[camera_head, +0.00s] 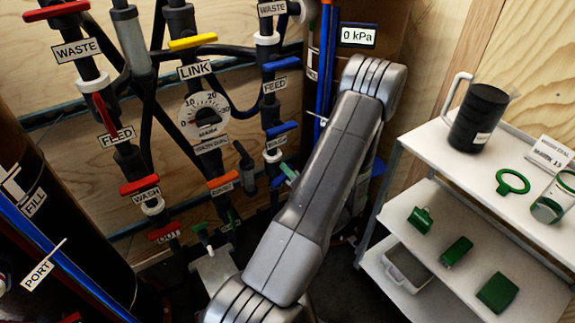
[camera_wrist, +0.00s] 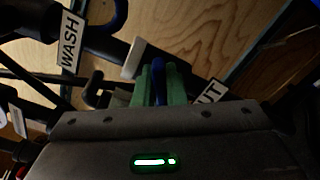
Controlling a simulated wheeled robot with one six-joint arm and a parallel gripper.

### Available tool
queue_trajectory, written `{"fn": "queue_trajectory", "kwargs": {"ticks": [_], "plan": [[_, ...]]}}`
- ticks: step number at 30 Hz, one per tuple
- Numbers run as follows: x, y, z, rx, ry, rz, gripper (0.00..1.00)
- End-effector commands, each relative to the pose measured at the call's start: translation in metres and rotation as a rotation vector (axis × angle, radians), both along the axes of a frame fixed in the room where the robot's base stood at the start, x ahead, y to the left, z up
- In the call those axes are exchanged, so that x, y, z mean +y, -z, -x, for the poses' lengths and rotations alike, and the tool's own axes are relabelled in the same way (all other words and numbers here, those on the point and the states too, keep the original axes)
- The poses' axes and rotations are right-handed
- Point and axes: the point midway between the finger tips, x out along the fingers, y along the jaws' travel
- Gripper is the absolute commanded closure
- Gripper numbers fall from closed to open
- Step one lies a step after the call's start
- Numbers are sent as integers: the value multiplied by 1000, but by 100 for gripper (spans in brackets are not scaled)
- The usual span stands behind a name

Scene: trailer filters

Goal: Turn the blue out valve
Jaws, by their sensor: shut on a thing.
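The blue out valve handle (camera_wrist: 158,82) stands between the green fingers of my gripper (camera_wrist: 158,70) in the wrist view. My gripper is shut on this handle, with one finger on each side. A partly covered label ending in "UT" (camera_wrist: 212,95) is just right of the fingers. In the head view my grey arm covers most of this spot, and only a small green tip shows at its left edge. How far the handle is turned cannot be told.
Blue FEED (camera_head: 282,64) and WASH (camera_head: 281,128) handles sit above on the same pipe. Yellow, orange and red valves and a gauge (camera_head: 205,115) are to the left. A white shelf cart (camera_head: 420,155) with a black jug (camera_head: 478,117) stands at right.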

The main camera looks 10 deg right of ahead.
Motion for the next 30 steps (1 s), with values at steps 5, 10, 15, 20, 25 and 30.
{"fn": "queue_trajectory", "kwargs": {"ticks": [5, 10, 15, 20, 25, 30], "plan": [[-2, 0, 0, 58, 1, -157, 100], [-3, 4, -1, 106, 1, -290, 100], [-3, 7, -1, 146, 1, -398, 100], [-3, 10, -1, 173, 1, -471, 100], [-4, 11, -1, 188, 1, -516, 100], [-4, 12, -1, 195, 1, -536, 100]]}}
